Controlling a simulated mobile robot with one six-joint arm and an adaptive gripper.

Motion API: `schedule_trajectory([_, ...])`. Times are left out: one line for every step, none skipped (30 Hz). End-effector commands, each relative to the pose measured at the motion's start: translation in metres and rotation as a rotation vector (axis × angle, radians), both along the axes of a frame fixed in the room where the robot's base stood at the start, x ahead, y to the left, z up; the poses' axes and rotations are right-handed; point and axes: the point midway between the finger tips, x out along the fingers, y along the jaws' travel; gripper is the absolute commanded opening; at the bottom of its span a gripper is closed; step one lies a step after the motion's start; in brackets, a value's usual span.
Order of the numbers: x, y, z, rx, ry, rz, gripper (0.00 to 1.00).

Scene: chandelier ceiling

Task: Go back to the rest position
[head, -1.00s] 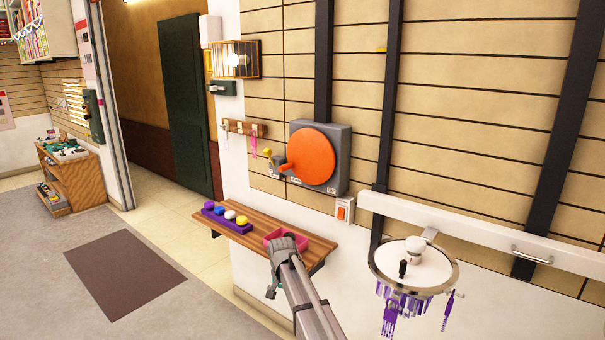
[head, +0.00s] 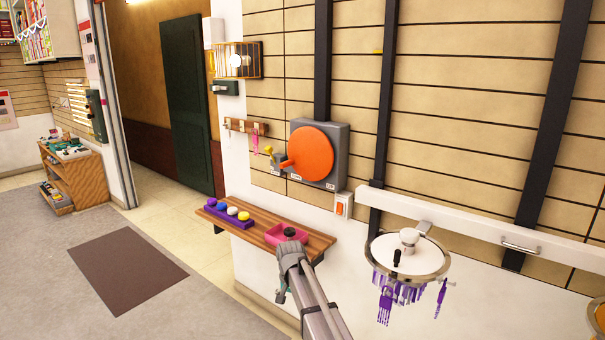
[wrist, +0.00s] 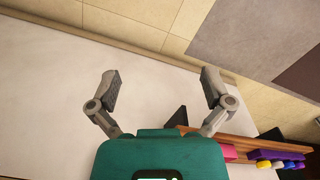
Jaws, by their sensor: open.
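My gripper (wrist: 161,88) is open in the wrist view, its two grey fingers spread apart with nothing between them. They stand in front of the bare white wall, with the floor beyond. The wooden shelf (head: 318,243) carries a pink tray (head: 273,236) and a purple holder (head: 214,218) with several coloured knobs. In the wrist view the shelf (wrist: 250,147) is at the lower right, apart from the fingers.
A grey box with an orange disc (head: 311,153) is on the wall above the shelf. A round white hanging tray (head: 385,250) with purple pendants is to the right. A white rail (head: 450,220) crosses the wall. The floor at left, around the dark mat (head: 125,270), is clear.

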Motion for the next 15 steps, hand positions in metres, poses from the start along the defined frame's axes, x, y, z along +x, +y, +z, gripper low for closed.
schedule_trajectory([-0.008,-0.008,0.002,0.0,0.0,0.002,1.0])
schedule_trajectory([-0.01,-0.011,0.002,0.0,0.0,0.006,1.0])
schedule_trajectory([-0.014,-0.016,0.003,0.0,0.0,0.011,1.0])
schedule_trajectory([-0.018,-0.02,0.003,0.0,0.0,0.014,1.0])
schedule_trajectory([-0.022,-0.025,0.004,0.0,0.0,0.017,1.0])
schedule_trajectory([-0.027,-0.032,0.005,0.0,0.0,0.024,1.0])
schedule_trajectory([-0.03,-0.036,0.005,0.0,0.0,0.028,1.0])
schedule_trajectory([-0.036,-0.042,0.006,0.0,0.0,0.032,1.0])
schedule_trajectory([-0.042,-0.049,0.007,0.0,0.0,0.04,1.0])
schedule_trajectory([-0.047,-0.055,0.008,0.0,0.0,0.044,1.0])
schedule_trajectory([-0.054,-0.062,0.009,0.0,0.0,0.05,1.0])
schedule_trajectory([-0.063,-0.071,0.01,0.0,0.0,0.059,1.0])
schedule_trajectory([-0.07,-0.078,0.012,0.0,0.0,0.066,1.0])
schedule_trajectory([-0.079,-0.087,0.013,0.0,0.0,0.074,1.0])
schedule_trajectory([-0.092,-0.099,0.015,0.0,0.0,0.086,1.0])
